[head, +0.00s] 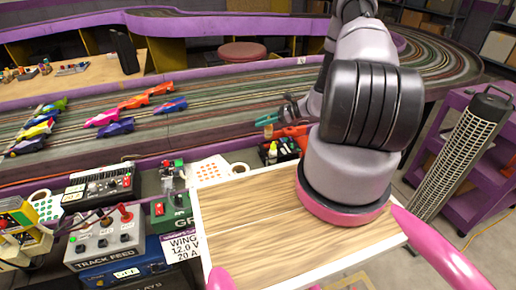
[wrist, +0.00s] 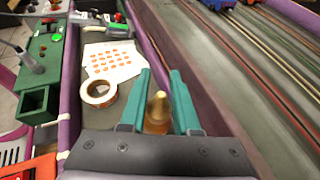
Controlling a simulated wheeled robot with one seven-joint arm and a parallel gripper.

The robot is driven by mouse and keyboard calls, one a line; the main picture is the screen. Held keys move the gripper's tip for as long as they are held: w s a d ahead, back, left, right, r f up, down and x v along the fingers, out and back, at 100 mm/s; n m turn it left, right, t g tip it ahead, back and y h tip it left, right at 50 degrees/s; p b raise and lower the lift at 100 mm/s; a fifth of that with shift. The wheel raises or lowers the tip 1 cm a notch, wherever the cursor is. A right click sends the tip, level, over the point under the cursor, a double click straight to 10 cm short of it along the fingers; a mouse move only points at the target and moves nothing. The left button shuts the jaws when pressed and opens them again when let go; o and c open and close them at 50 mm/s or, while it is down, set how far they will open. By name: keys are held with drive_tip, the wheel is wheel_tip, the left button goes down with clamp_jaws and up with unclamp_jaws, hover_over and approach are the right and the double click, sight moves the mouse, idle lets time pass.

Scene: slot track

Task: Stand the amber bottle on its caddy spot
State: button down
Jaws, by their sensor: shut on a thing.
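The amber bottle (wrist: 158,112) is between the teal fingers of my gripper (wrist: 159,82) in the wrist view. Its narrow tip points up the picture; its lower part is hidden by the gripper body. My gripper is shut on it, over the strip beside the track.
A tape roll (wrist: 98,93) and a dotted white sheet (wrist: 115,60) lie between caddy and gripper. The slot track (wrist: 250,70) runs along the right. Power boxes (head: 105,235) crowd the head view's lower left. Several toy cars (head: 115,125) stand on the track.

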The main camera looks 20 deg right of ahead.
wheel_tip(320, 180, down, 8)
drive_tip(key=shift+f, duration=0.1)
idle(0.4)
drive_tip(key=c, duration=0.6)
unclamp_jaws()
drive_tip(key=shift+f, duration=0.1)
drive_tip(key=shift+c, duration=0.2)
